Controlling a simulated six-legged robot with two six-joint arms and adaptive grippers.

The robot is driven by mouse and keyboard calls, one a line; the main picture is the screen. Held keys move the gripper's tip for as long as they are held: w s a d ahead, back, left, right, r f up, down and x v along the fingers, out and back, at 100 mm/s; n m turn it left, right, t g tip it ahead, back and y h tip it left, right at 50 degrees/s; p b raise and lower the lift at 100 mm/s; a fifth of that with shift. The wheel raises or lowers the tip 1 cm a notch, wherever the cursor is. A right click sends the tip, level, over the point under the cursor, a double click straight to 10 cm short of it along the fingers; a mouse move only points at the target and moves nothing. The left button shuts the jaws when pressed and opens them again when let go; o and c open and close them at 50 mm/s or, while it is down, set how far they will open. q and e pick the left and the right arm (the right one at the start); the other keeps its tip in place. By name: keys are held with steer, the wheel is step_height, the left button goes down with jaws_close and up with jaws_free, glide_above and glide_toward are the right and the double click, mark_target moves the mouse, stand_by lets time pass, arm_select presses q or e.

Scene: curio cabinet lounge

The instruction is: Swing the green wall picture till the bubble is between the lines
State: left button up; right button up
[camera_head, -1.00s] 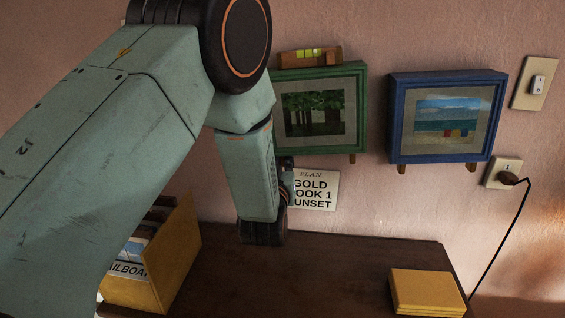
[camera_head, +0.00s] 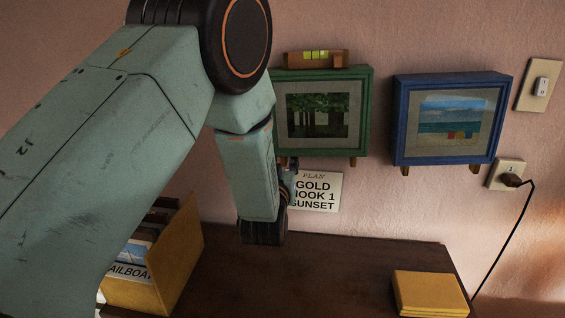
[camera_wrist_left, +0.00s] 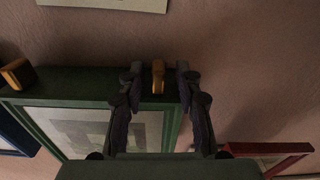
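The green wall picture (camera_head: 368,110) hangs on the pink wall, its left part hidden by my left arm in the head view. A wooden level (camera_head: 299,59) with a yellow-green vial (camera_head: 317,58) lies on its top edge; the bubble's place between the lines is too small to tell. Wooden pegs stick out below the frame; the right one (camera_head: 353,161) is free. In the wrist view my left gripper (camera_wrist_left: 158,88) is open, one finger on each side of the other peg (camera_wrist_left: 158,76), with gaps showing. My right gripper is not in view.
A blue picture (camera_head: 398,120) hangs to the right, and a red frame (camera_wrist_left: 275,150) shows in the wrist view. A card (camera_head: 318,192) is on the wall below. The dark cabinet top (camera_head: 340,265) holds a yellow file box (camera_head: 180,262) and yellow stack (camera_head: 430,293).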

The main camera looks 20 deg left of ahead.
arm_select(q)
steer(key=shift+s+d, duration=0.1)
steer(key=shift+d, duration=0.1)
steer(key=shift+s, duration=0.2)
steer(key=v, duration=0.7)
steer(key=shift+s, duration=0.1)
stand_by(0.4)
